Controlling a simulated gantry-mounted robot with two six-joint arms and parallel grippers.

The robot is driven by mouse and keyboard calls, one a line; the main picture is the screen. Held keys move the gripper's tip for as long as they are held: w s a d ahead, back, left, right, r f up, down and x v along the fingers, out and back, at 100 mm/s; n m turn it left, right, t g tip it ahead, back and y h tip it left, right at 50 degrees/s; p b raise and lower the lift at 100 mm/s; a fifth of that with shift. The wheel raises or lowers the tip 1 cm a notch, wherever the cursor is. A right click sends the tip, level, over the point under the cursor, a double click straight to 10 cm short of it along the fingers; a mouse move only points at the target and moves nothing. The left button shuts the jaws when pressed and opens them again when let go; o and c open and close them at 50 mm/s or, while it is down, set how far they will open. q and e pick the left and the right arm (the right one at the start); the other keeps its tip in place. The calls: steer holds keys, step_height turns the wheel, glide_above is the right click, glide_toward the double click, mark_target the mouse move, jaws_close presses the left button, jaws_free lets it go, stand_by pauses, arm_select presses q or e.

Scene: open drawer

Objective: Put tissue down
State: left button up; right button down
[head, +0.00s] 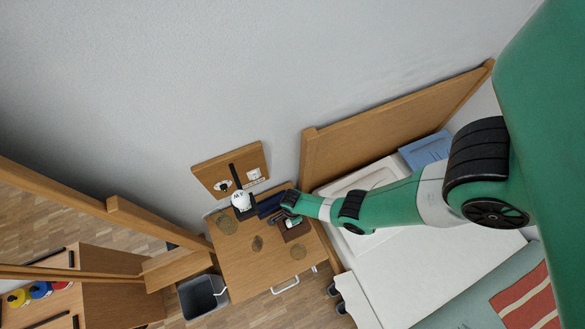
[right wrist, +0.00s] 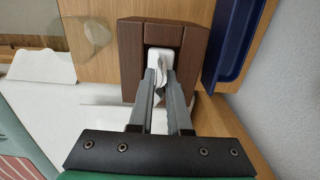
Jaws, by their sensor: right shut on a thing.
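The tissue (right wrist: 154,60) is white and crumpled. In the right wrist view it sits between the fingertips of my right gripper (right wrist: 160,85), which is shut on it. The fingertips are at the opening of a brown tissue box (right wrist: 192,42). I cannot tell whether the tissue is still partly inside the box. In the head view the box (head: 297,233) stands on the wooden bedside table (head: 245,272), and my right gripper (head: 289,208) reaches in from the right and partly covers it. My left gripper is not in view.
A dark blue tray (right wrist: 236,40) lies beside the box. A white round object (head: 240,200) stands at the table's back, near the wall. The bed (head: 420,275) lies right of the table, and a grey bin (head: 203,297) stands at front left. The table's front is mostly clear.

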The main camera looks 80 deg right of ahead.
steer(key=shift+f, duration=0.25)
steer(key=c, duration=0.9)
jaws_free()
steer(key=shift+r, duration=0.1)
steer(key=shift+o, duration=0.2)
steer(key=shift+r, duration=0.1)
step_height(320, 180, up, 12)
steer(key=p, duration=1.2)
